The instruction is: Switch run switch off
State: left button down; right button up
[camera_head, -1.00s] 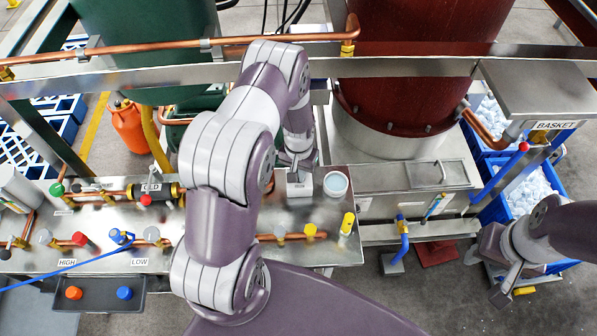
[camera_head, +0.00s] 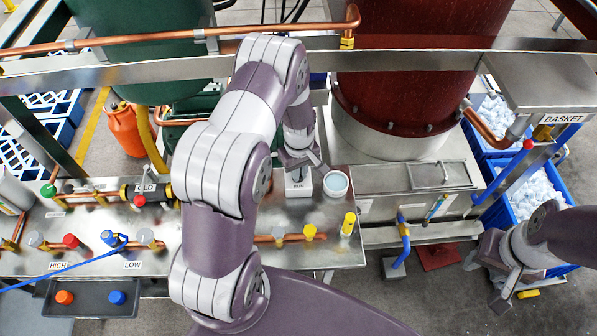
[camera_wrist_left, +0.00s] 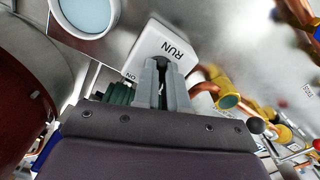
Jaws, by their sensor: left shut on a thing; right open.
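The run switch is a white box labelled RUN (camera_head: 299,187) on the steel bench, left of a round white cup. In the left wrist view the RUN box (camera_wrist_left: 165,48) also shows an ON mark, and a dark lever stands at its middle. My left gripper (camera_head: 300,168) is over the box, its fingers (camera_wrist_left: 162,75) closed together at the dark lever. The lever is mostly hidden by the fingers, so its position cannot be told. My right gripper (camera_head: 499,285) is open and empty, low at the right beside the blue crates.
The round white cup (camera_head: 336,183) stands close to the right of the box. Copper pipes with a yellow valve (camera_head: 348,224) run along the bench front. A steel rail (camera_head: 405,65) crosses behind, before a red tank (camera_head: 405,110).

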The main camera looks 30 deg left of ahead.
pick_arm(q)
jog(key=shift+w+n, duration=0.1)
jog(key=shift+n, duration=0.5)
jog(key=shift+r, duration=0.1)
jog(key=c, duration=1.2)
grip_release()
jog(key=shift+c, duration=0.2)
jog(key=shift+o, duration=0.3)
jog(key=shift+r+b, duration=0.3)
jog(key=shift+b, duration=0.05)
notch_tip(320, 180, up, 12)
jog(key=b, duration=0.3)
